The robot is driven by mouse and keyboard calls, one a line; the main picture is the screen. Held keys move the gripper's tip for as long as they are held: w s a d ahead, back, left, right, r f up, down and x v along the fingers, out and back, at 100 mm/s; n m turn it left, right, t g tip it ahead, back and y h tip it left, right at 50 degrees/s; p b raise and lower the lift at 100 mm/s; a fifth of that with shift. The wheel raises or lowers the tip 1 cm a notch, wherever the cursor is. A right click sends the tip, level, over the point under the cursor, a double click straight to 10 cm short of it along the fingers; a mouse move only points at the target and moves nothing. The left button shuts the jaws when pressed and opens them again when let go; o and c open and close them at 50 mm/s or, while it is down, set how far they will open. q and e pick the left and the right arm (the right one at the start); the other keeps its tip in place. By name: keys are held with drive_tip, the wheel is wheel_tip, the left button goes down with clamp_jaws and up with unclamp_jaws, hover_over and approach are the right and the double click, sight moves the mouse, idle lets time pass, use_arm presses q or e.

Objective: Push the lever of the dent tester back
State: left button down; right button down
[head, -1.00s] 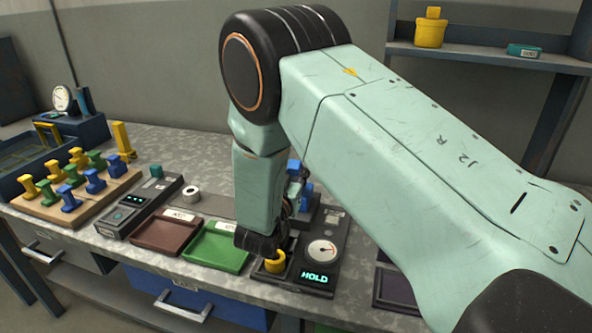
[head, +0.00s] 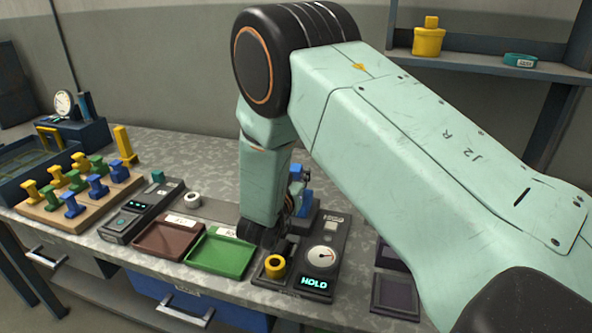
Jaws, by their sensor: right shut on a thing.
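The dent tester (head: 333,240) is a dark box at the front of the bench, with a round dial and a lit HOLD display. A yellow ring-shaped piece (head: 275,266) sits in its left front corner. My right arm comes in from the right and hangs down over the tester. My right gripper (head: 264,238) is low, just behind the yellow piece and apart from it. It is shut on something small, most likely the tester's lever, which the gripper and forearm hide. My left gripper is not in view.
A green tray (head: 222,255) and a brown tray (head: 167,236) lie left of the tester. A rack of coloured spools (head: 78,205) stands far left. A blue upright part (head: 305,200) stands close behind my gripper. Dark flat pads (head: 396,292) lie to the right.

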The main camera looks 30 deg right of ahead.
drive_tip(key=shift+w+d+f+g+y+p, duration=0.1)
drive_tip(key=shift+w+d+g+y+p, duration=0.8)
drive_tip(key=shift+p, duration=1.3)
drive_tip(key=shift+w+d+f+g+y+p, duration=0.25)
drive_tip(key=shift+d+g+y+p, duration=0.65)
drive_tip(key=shift+p, duration=1.3)
drive_tip(key=shift+w+d+g+y+p, duration=0.6)
drive_tip(key=shift+y+p, duration=0.6)
drive_tip(key=shift+p, duration=1)
drive_tip(key=shift+w+a, duration=0.1)
drive_tip(key=shift+a, duration=0.1)
drive_tip(key=c, duration=1.1)
unclamp_jaws()
drive_tip(key=shift+w, duration=0.1)
drive_tip(key=v, duration=1.2)
